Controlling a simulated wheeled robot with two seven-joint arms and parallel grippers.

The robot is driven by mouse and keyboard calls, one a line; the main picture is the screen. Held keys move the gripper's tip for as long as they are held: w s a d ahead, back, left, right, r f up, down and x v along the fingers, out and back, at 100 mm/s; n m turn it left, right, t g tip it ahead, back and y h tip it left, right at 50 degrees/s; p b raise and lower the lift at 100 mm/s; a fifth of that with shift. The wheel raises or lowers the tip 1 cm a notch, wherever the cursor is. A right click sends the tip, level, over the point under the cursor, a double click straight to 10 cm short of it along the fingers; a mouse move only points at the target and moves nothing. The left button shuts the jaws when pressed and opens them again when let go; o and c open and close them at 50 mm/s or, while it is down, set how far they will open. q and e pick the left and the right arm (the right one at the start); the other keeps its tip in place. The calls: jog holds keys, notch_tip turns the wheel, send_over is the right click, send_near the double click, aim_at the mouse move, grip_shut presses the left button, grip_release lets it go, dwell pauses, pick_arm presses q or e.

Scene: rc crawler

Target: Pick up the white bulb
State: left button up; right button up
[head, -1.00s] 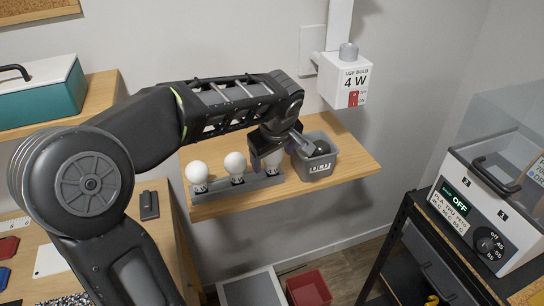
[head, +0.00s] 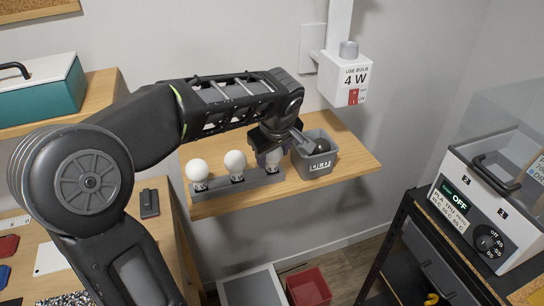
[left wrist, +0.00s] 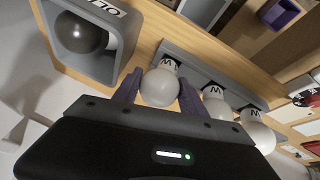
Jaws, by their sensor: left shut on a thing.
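Three white bulbs stand in a row in a grey holder (head: 238,191) on the wooden shelf: a left bulb (head: 197,171), a middle bulb (head: 235,162) and a right bulb (head: 273,158). My left gripper (head: 268,148) is shut on the right bulb, partly hiding it in the head view. In the left wrist view, the gripped bulb (left wrist: 160,88) lies between the fingers, its base towards the holder (left wrist: 210,75). The other two bulbs (left wrist: 216,106) (left wrist: 257,131) are beside it. Base labels show a W; their numbers are not legible. My right gripper is not in view.
A grey bin (head: 316,158) marked OLD, with a dark bulb (head: 321,146) inside, stands close right of my gripper. A white box (head: 345,80) reading "USE BULB 4 W" hangs on the wall above. The shelf's right end (head: 358,160) is clear.

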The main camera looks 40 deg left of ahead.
pick_arm(q)
jog(key=c, duration=0.6)
jog(key=shift+c, duration=0.2)
jog(key=shift+r, duration=0.1)
notch_tip(320, 180, up, 10)
jog(key=shift+f+b, duration=0.1)
jog(key=shift+b, duration=0.3)
dwell(0.7)
